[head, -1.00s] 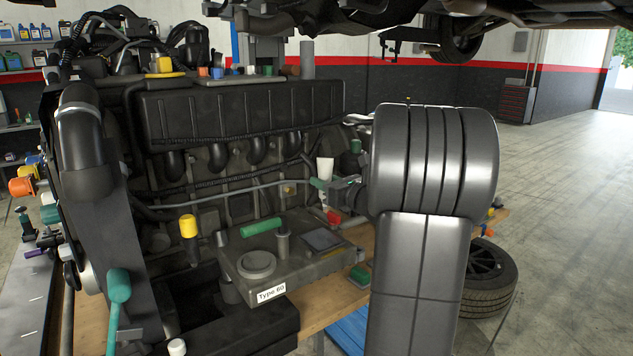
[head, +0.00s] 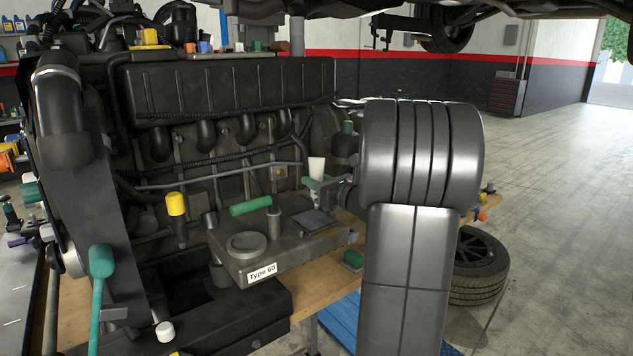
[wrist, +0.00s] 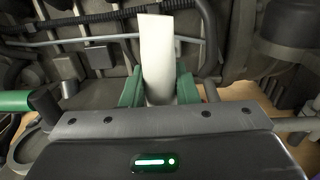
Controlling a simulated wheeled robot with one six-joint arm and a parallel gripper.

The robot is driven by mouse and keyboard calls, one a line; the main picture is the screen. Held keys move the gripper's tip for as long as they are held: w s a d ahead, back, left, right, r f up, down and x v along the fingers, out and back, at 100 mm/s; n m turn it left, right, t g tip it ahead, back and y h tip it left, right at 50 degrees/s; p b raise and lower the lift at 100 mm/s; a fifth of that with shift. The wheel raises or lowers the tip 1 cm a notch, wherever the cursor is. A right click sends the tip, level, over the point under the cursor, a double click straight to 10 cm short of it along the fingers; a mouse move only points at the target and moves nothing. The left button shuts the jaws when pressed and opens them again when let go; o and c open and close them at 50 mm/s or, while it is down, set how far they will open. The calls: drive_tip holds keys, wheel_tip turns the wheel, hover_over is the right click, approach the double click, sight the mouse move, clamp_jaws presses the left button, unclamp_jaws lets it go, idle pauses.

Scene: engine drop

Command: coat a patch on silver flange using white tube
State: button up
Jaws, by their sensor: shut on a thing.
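The white tube (head: 316,168) stands upright in my gripper (head: 319,184), in front of the engine's side. In the wrist view the white tube (wrist: 157,48) rises between the green fingers of my gripper (wrist: 160,90), which are shut on it. Its lower end is hidden behind the gripper body. I cannot pick out the silver flange with certainty. A round grey ring (head: 247,246) lies on the block labelled "Type 60", left of and below my gripper. Part of that ring shows at the left edge of the wrist view.
The dark engine (head: 230,95) fills the left and stands close behind the tube. The Type 60 block (head: 300,259) carries a green cylinder (head: 251,205) and a grey post (head: 274,222). A yellow-capped part (head: 176,205) stands left. Floor at right is open beyond a tyre (head: 480,268).

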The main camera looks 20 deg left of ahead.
drive_tip(key=shift+f+b, duration=0.95)
drive_tip(key=shift+f, duration=0.2)
drive_tip(key=shift+s+d+r, duration=0.1)
drive_tip(key=shift+s+d+r, duration=0.1)
drive_tip(key=shift+s+d, duration=0.3)
drive_tip(key=shift+d, duration=0.15)
drive_tip(key=shift+f+b+v, duration=0.15)
drive_tip(key=shift+v, duration=0.6)
drive_tip(key=shift+f+b+v, duration=0.15)
drive_tip(key=shift+v, duration=1.55)
drive_tip(key=shift+s+a, duration=0.15)
drive_tip(key=shift+s, duration=0.05)
drive_tip(key=shift+r, duration=0.1)
